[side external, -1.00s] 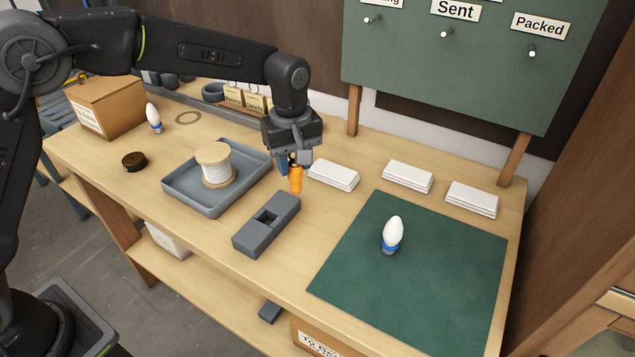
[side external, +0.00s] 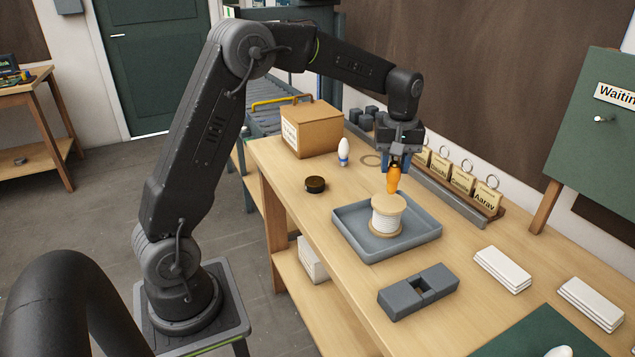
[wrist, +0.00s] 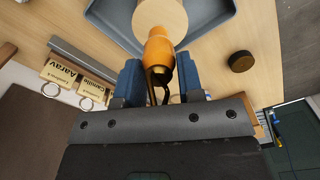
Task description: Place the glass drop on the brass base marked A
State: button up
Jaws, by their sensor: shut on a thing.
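My gripper (side external: 397,163) is shut on an orange, drop-shaped piece (side external: 394,180), which I take for the glass drop. It hangs below the jaws, near the top of the spool in the picture; I cannot tell the gap. In the wrist view the orange piece (wrist: 158,48) shows between the blue fingers (wrist: 160,82), with a dark loop at its near end. A small dark round piece with a brownish top (side external: 315,184) stands on the table left of the tray. I see no letter A on it and cannot tell whether it is the brass base.
A thread spool (side external: 388,222) stands in a grey tray (side external: 427,237). A grey slotted block (side external: 400,299) lies in front. A cardboard box (side external: 318,130), a white egg-shaped piece with a blue collar (side external: 344,151) and tags on a rack (side external: 461,183) stand behind. White stacks (side external: 502,268) lie right.

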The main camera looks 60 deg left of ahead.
jog(key=s+a+r+n, duration=0.1)
jog(key=s+a, duration=0.5)
jog(key=a, duration=0.4)
jog(key=s+a, duration=0.6)
jog(key=a, duration=0.3)
jog(key=s+a+r+n, duration=0.1)
jog(key=s+a, duration=0.5)
jog(key=a, duration=0.4)
send_near(315, 180)
jog(key=shift+a+f, duration=0.1)
jog(key=shift+f, duration=0.95)
jog(key=shift+f, duration=0.15)
jog(key=o, duration=0.9)
